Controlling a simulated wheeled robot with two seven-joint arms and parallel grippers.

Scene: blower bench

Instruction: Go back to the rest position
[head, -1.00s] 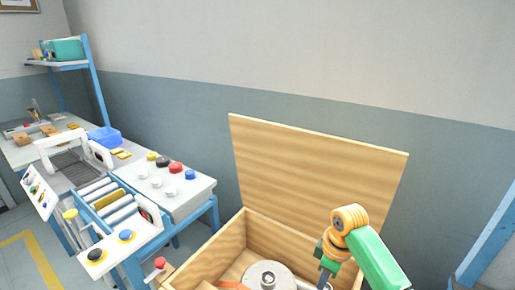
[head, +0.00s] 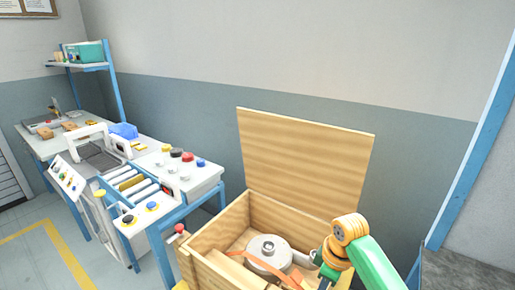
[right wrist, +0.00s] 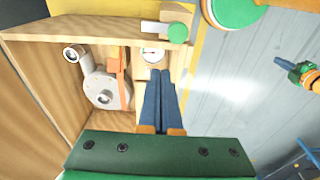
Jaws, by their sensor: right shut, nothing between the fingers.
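My right gripper (right wrist: 160,100) has its blue fingers together with nothing between them. In the right wrist view the fingers point toward the edge of the open wooden crate (right wrist: 60,30). In the head view the right arm comes in from the lower right, and its gripper (head: 325,277) is partly cut off at the bottom, in front of the crate's right side. A green and orange gripper with a blue tip, apparently my left one (right wrist: 287,63), shows at the right edge of the right wrist view. Its jaw opening is too small to tell.
In the crate (head: 235,222) lie a round grey blower (head: 268,252) and an orange strap (head: 245,250). The raised lid (head: 305,155) stands behind. A bench (head: 130,220) with rollers and coloured knobs is at left. A blue post (head: 470,150) stands at right. Grey floor is clear beside the crate.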

